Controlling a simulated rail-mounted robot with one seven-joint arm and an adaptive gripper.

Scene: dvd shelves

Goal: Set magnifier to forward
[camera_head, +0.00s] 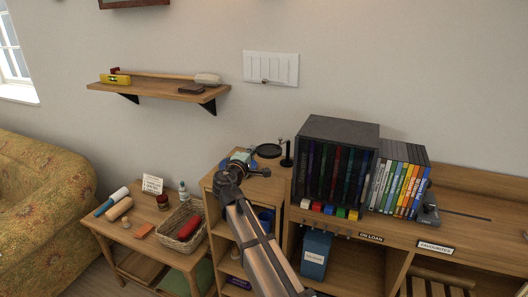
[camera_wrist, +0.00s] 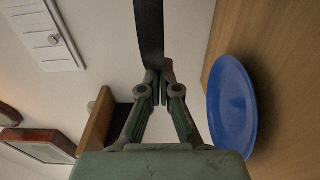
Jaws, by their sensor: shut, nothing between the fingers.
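The magnifier appears to be the black round disc (camera_head: 268,151) beside a thin black upright post on a base (camera_head: 287,155), on top of the small wooden cabinet in the head view. My gripper (camera_head: 262,171) is over the same cabinet top, in front of and slightly left of the disc. In the wrist view my gripper (camera_wrist: 160,88) is shut with its fingertips together and empty. A dark strip (camera_wrist: 150,35), perhaps part of the magnifier, runs up to the fingertips. I cannot tell whether they touch.
A blue plate (camera_wrist: 232,107) lies on the wooden top beside my fingers. A dark disc case box (camera_head: 336,160) stands right of the cabinet top. A switch panel (camera_head: 271,69) and a wall shelf (camera_head: 158,88) are behind. A wicker basket (camera_head: 181,227) stands on the lower left table.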

